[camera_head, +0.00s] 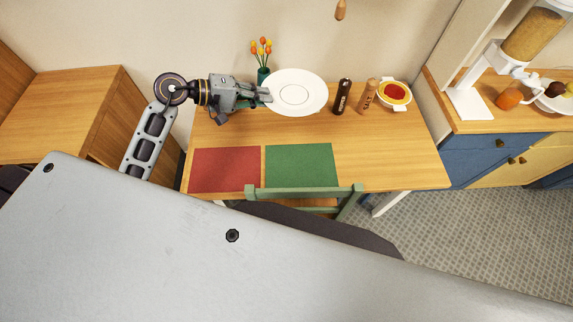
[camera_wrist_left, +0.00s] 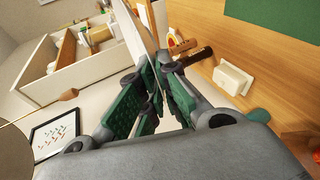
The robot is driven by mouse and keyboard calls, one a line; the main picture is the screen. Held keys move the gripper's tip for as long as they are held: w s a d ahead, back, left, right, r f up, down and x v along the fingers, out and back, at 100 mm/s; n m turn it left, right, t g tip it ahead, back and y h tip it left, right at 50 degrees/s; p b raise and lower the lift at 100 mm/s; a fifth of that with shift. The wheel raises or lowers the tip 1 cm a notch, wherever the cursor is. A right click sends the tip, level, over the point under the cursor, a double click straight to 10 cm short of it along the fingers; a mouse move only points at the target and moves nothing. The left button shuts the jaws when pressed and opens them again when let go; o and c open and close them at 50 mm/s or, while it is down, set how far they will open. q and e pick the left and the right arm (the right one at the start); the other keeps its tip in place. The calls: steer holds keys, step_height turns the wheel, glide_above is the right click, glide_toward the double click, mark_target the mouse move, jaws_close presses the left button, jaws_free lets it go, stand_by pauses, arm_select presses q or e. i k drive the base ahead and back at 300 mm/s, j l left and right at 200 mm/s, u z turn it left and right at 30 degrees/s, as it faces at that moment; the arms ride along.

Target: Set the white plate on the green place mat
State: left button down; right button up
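The white plate (camera_head: 309,88) is at the back of the wooden table, near the wall, in the head view. My left gripper (camera_head: 264,95) comes in from the left and is shut on the plate's left rim. In the left wrist view the green-padded fingers (camera_wrist_left: 158,95) close around the thin plate, which shows nearly edge-on. I cannot tell how high the plate is above the table. The green place mat (camera_head: 301,165) lies bare at the table's front. It also shows in the left wrist view (camera_wrist_left: 285,16). My right gripper is not in view.
A red mat (camera_head: 224,169) lies left of the green one. A flower vase (camera_head: 263,75) stands behind the gripper. A dark mill (camera_head: 342,97), a wooden mill (camera_head: 366,95) and a bowl (camera_head: 394,95) stand right of the plate. A green chair (camera_head: 306,194) is at the front edge.

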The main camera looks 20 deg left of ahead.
mark_target(301, 165)
steer(key=k+j, duration=0.1)
steer(key=j, duration=0.35)
steer(key=k+j, duration=0.1)
steer(key=j, duration=0.3)
steer(key=k+j, duration=0.1)
steer(key=j, duration=0.35)
